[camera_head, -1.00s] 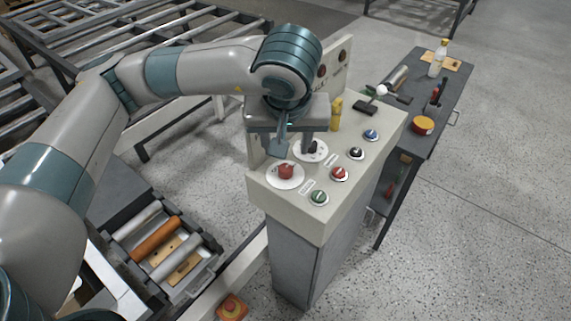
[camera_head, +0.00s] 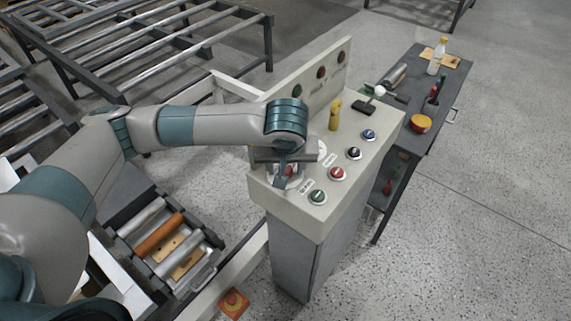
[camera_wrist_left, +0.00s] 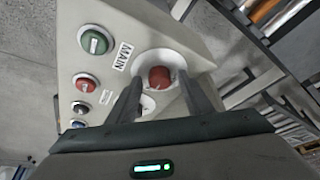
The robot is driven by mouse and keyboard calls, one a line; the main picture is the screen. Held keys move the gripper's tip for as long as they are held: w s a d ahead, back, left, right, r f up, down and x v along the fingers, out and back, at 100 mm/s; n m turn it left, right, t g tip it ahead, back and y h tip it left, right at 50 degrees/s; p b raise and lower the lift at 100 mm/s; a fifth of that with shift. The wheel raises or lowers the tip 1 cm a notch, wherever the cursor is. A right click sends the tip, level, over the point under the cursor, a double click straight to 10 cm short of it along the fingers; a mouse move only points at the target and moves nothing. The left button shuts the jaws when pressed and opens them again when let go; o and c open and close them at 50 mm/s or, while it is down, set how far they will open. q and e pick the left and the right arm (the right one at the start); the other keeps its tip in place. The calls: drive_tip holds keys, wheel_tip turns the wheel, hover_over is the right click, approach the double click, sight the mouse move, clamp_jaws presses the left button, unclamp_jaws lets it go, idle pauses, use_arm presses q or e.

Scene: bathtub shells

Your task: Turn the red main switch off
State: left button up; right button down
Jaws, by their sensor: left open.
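The red main switch (camera_head: 289,171) is a round red knob on a white disc at the near left corner of the sloped control panel (camera_head: 262,186). In the head view my left gripper (camera_head: 291,177) hangs over it and partly hides it. In the left wrist view the red knob (camera_wrist_left: 159,78) shows between the two open fingers, one on each side, near the "MAIN" label (camera_wrist_left: 123,56). I cannot tell whether the fingers touch it. My right gripper is not in view.
Beside it on the panel are a green button (camera_head: 318,197), a red button (camera_head: 337,174), a black knob (camera_head: 354,153), a blue button (camera_head: 369,135) and a yellow part (camera_head: 335,115). A dark side table (camera_head: 455,85) stands at right.

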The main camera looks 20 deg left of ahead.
use_arm(q)
drive_tip(key=c, duration=1.1)
drive_tip(key=shift+o, duration=0.2)
drive_tip(key=shift+f, duration=0.1)
